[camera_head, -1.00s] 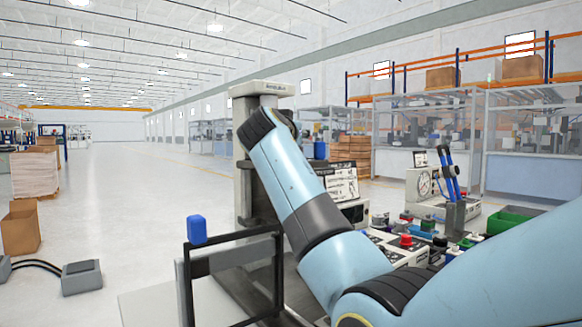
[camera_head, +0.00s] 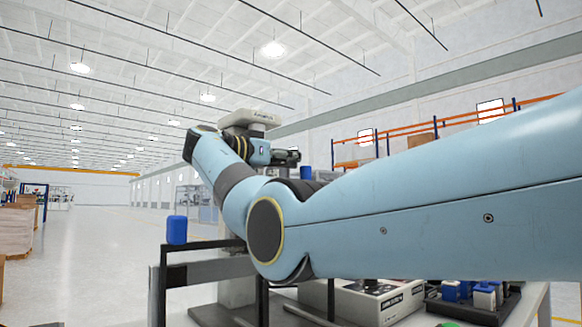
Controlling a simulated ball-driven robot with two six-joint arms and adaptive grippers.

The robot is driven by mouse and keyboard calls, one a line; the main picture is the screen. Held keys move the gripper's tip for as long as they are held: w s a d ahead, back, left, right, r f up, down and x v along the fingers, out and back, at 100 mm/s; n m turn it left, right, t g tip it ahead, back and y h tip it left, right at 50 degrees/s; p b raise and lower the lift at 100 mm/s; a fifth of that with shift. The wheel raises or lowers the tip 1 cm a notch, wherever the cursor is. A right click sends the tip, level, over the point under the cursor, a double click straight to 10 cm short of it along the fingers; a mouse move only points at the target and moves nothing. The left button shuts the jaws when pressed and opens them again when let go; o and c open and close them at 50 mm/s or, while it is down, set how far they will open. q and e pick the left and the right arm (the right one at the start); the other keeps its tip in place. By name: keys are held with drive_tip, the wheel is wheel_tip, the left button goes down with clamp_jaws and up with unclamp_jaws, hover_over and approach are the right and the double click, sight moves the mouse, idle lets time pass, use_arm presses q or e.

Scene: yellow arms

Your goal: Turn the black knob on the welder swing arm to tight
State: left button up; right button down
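My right arm comes in from the right and fills the middle of the head view. It bends back at the upper left, and my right gripper (camera_head: 289,157) shows small and dark beyond the wrist, close to the white head of a grey machine (camera_head: 250,117), which looks like the welder. I cannot tell whether its fingers are open or shut, or whether it touches anything. The machine's column is mostly hidden behind my arm. I cannot make out the black knob or the swing arm. My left gripper is not in view.
A white box (camera_head: 362,303) and a black tray (camera_head: 512,296) with blue and white parts stand below my arm. Orange racking (camera_head: 459,122) is behind. Open floor lies at left.

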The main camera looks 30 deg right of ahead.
drive_tip(key=shift+a, duration=0.1)
idle(0.4)
drive_tip(key=c, duration=1.4)
unclamp_jaws()
drive_tip(key=shift+w+a, duration=0.1)
drive_tip(key=shift+a, duration=0.05)
drive_tip(key=shift+o, duration=1.3)
drive_tip(key=s+a, duration=0.1)
drive_tip(key=a, duration=1)
drive_tip(key=shift+a, duration=0.35)
drive_tip(key=shift+o, duration=0.2)
drive_tip(key=shift+s, duration=0.1)
